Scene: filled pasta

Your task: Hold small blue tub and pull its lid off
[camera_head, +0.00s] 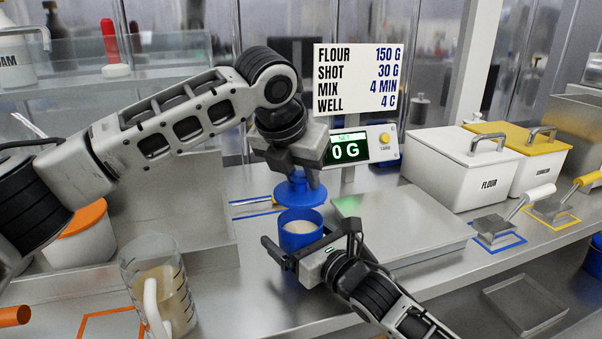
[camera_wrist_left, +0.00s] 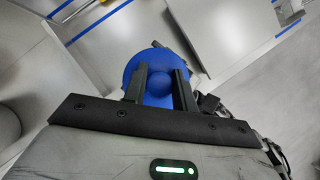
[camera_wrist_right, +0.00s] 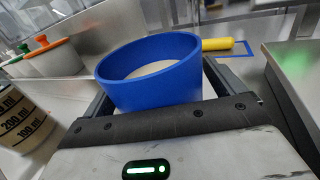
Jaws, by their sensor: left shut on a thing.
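The small blue tub (camera_head: 300,237) stands upright on the metal counter, its top uncovered and pale contents showing. It also shows in the right wrist view (camera_wrist_right: 150,88). The blue lid (camera_head: 300,193) is off the tub, held above and slightly behind it; the left wrist view shows it from above (camera_wrist_left: 158,60). My left gripper (camera_head: 298,178) is shut on the lid's knob (camera_wrist_left: 160,87). My right gripper (camera_head: 308,232) is low at the tub, its fingers spread wide on either side; a gap shows between tub and right finger. The fingertips' far ends are partly hidden by the tub.
A scale display (camera_head: 347,150) stands behind the lid. A measuring jug (camera_head: 160,290) is at front left. Flour (camera_head: 455,170) and yellow-lidded bins (camera_head: 530,160) stand back right, with scoops in front.

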